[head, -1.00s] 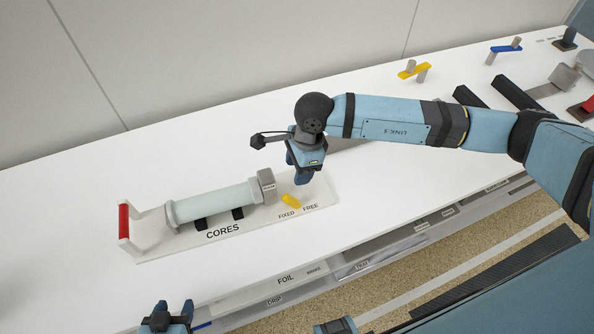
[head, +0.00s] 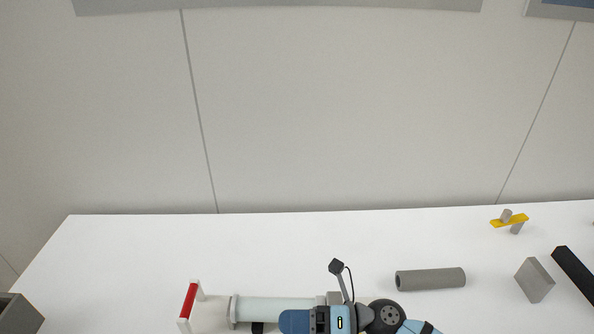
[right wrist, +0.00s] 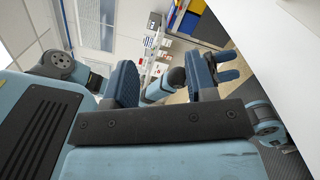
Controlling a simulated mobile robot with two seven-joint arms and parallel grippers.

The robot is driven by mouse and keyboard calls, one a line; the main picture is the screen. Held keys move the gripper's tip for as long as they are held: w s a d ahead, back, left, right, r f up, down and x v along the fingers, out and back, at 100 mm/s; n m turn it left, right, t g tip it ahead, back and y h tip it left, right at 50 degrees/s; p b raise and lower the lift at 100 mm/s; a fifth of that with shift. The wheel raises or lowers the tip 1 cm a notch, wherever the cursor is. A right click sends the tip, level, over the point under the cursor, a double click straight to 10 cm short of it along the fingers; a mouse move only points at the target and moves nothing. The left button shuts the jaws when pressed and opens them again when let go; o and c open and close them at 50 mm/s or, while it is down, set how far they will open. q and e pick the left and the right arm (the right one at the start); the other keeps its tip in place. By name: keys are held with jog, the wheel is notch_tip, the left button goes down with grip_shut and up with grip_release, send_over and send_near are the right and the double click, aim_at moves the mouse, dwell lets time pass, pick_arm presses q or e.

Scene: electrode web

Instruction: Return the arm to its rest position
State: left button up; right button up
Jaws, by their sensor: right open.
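My right gripper (head: 296,321) is at the bottom edge of the head view, in front of part of the core stand. Its blue fingers point left, and nothing shows in them. In the right wrist view its two dark blue fingers (right wrist: 163,84) stand wide apart with an empty gap. My left gripper (right wrist: 231,67) shows small behind them, its two prongs apart. The pale roll (head: 270,307) lies in the stand with the red-handled end (head: 188,301) at left. The lower part of the stand is cut off by the frame.
A grey cylinder (head: 430,279) lies right of my gripper. Farther right are a grey block (head: 534,280), a black bar (head: 574,274) and a yellow piece (head: 510,221). A dark bin (head: 18,315) is at lower left. The white table behind the stand is clear.

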jog(key=w+d+f+m+t+h+p, duration=0.1)
jog(key=w+d+f+m+t+h, duration=0.3)
jog(key=m+t, duration=0.6)
jog(key=s+d+m+t+h+p, duration=0.15)
jog(key=d+m+t, duration=0.4)
jog(key=m, duration=0.95)
jog(key=s+d+f+m+g+h, duration=0.4)
jog(key=s+d+f+m+h, duration=0.5)
jog(key=s+d+f+m, duration=0.2)
notch_tip(320, 180, down, 4)
jog(key=m, duration=0.2)
jog(key=shift+m+g+h, duration=0.3)
jog(key=shift+g+h, duration=0.05)
jog(key=shift+r, duration=0.1)
